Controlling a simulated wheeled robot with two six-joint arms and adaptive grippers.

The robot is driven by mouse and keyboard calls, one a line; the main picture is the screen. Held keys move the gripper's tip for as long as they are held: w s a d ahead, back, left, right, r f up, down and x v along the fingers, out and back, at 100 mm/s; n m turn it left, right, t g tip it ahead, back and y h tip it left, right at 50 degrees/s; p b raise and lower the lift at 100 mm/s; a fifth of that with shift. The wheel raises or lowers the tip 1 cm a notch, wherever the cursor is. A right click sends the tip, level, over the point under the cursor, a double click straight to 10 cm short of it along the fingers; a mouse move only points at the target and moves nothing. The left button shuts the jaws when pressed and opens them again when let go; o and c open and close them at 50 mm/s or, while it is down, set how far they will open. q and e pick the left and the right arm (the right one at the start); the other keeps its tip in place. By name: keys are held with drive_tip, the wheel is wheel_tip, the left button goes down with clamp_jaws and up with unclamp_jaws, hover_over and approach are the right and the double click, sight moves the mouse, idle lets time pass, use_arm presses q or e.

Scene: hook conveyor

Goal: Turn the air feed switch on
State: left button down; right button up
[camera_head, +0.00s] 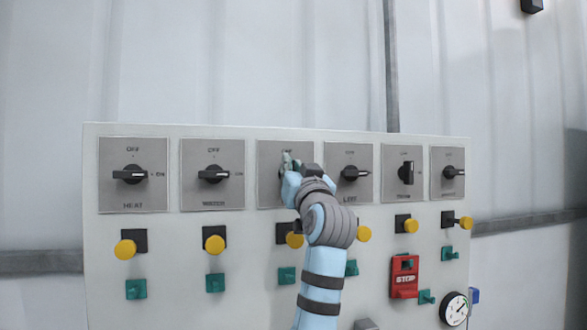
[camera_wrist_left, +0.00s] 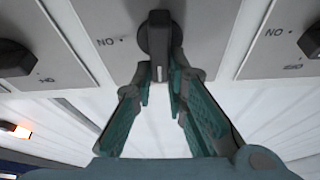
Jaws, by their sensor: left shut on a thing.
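The third switch (camera_head: 268,190) from the left is on a grey plate on the control panel. My left gripper (camera_head: 289,163) is at this switch and hides its knob and lower label, so I cannot read its name. In the left wrist view, the black knob (camera_wrist_left: 158,32) is upside down with its white mark pointing down the picture and "ON" to its left. The fingers of my left gripper (camera_wrist_left: 160,78) are on either side of the knob's lower end, shut on it. My right gripper is not in view.
The pale panel (camera_head: 180,305) holds several more rotary switches, including HEAT (camera_head: 130,174) and one that looks like WATER (camera_head: 213,174). Yellow buttons (camera_head: 214,243) and green fittings (camera_head: 136,289) are below. A red STOP switch (camera_head: 404,280) and a gauge (camera_head: 455,308) are at lower right.

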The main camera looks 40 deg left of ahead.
use_arm(q)
drive_tip(key=m+t+h, duration=0.1)
drive_tip(key=m, duration=0.1)
drive_tip(key=m+t, duration=0.1)
drive_tip(key=m, duration=0.2)
drive_tip(key=shift+w+d+m+h+p, duration=0.1)
drive_tip(key=shift+w+m+h+p, duration=0.05)
drive_tip(key=shift+m+h+p, duration=0.2)
drive_tip(key=shift+w+d+f+m+h+p, duration=0.1)
drive_tip(key=shift+f+m+h+p, duration=0.15)
drive_tip(key=shift+m+h+p, duration=1.35)
drive_tip(key=shift+w+d+f+m+h+p, duration=0.15)
drive_tip(key=shift+m+h+p, duration=0.35)
drive_tip(key=shift+m+p, duration=2.15)
drive_tip(key=shift+w+f+m+h+p, duration=0.2)
drive_tip(key=shift+m+h+p, duration=0.75)
drive_tip(key=shift+m, duration=2.45)
drive_tip(key=shift+f, duration=0.2)
drive_tip(key=c, duration=1.6)
unclamp_jaws()
drive_tip(key=shift+s, duration=0.1)
drive_tip(key=shift+s, duration=0.1)
